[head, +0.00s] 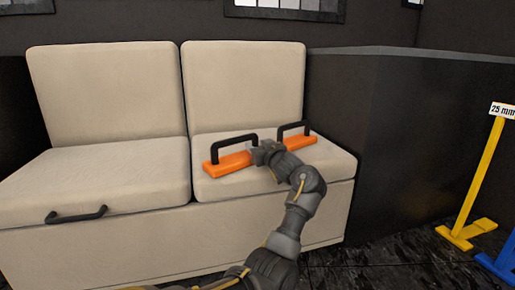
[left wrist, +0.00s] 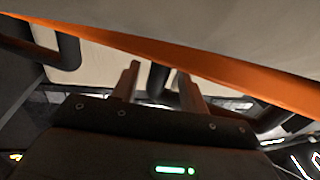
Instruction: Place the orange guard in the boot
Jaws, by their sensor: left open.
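The orange guard (head: 232,164) is a long bar with two black handles, lying on the right seat cushion. My left gripper (head: 258,152) is at the guard's middle, between the two handles in the head view, and hides part of it. In the left wrist view the guard (left wrist: 215,65) crosses above my open left gripper (left wrist: 160,77), and a dark post shows between the fingers. I cannot tell whether the fingers touch anything. I cannot tell which part is the boot. My right gripper is not in view.
The left seat cushion (head: 95,182) is bare, with a black handle (head: 76,215) at its front edge. Upright seat backs (head: 243,85) stand behind.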

